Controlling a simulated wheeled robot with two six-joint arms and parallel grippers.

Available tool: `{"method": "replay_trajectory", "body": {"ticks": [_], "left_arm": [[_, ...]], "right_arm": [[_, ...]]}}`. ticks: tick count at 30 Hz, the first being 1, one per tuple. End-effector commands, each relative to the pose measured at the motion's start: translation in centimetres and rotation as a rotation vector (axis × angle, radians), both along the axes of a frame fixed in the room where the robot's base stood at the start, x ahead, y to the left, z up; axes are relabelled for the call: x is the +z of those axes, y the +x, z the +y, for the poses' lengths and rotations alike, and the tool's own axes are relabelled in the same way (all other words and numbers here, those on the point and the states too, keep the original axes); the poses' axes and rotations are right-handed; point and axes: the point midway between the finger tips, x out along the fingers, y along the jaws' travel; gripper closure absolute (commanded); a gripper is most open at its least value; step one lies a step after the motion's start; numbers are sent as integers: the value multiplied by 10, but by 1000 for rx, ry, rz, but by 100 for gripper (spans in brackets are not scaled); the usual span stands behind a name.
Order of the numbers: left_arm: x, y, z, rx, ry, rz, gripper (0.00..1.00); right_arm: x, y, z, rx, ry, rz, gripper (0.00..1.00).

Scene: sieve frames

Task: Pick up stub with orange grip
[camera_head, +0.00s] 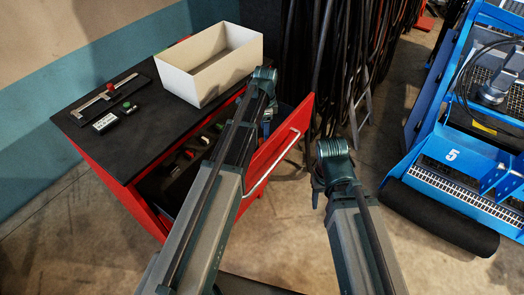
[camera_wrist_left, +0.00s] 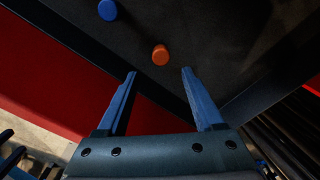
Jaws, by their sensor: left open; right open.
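The stub with the orange grip (camera_wrist_left: 160,54) shows in the left wrist view as a round orange top on the dark drawer floor. My left gripper (camera_wrist_left: 158,73) is open and empty, its blue fingers pointing toward the orange stub, which lies just beyond the gap between the tips. In the head view my left gripper (camera_head: 267,118) hangs over the open drawer, partly hidden by its arm, and the orange stub cannot be made out. My right gripper (camera_head: 316,192) is only partly visible, outside the drawer to the right, apart from the stub.
A blue-topped stub (camera_wrist_left: 107,10) stands near the orange one. The open red drawer (camera_head: 280,150) holds several other items, and its walls flank my left gripper. A white box (camera_head: 190,85), a gauge (camera_head: 108,97) and a small device (camera_head: 104,123) lie on the black cabinet top.

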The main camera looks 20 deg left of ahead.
Motion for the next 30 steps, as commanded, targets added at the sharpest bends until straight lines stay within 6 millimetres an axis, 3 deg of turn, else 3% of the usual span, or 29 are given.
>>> {"method": "replay_trajectory", "body": {"ticks": [2,14,24,30], "left_arm": [[-13,0,0,0,0,0,31],[-23,0,3,0,0,0,31],[-63,-2,10,1,0,0,31],[-66,-2,10,0,0,0,31]], "right_arm": [[-13,0,0,0,0,0,50],[-23,0,0,0,0,0,50],[-63,0,0,0,0,0,50],[-66,0,0,0,0,0,50]]}}
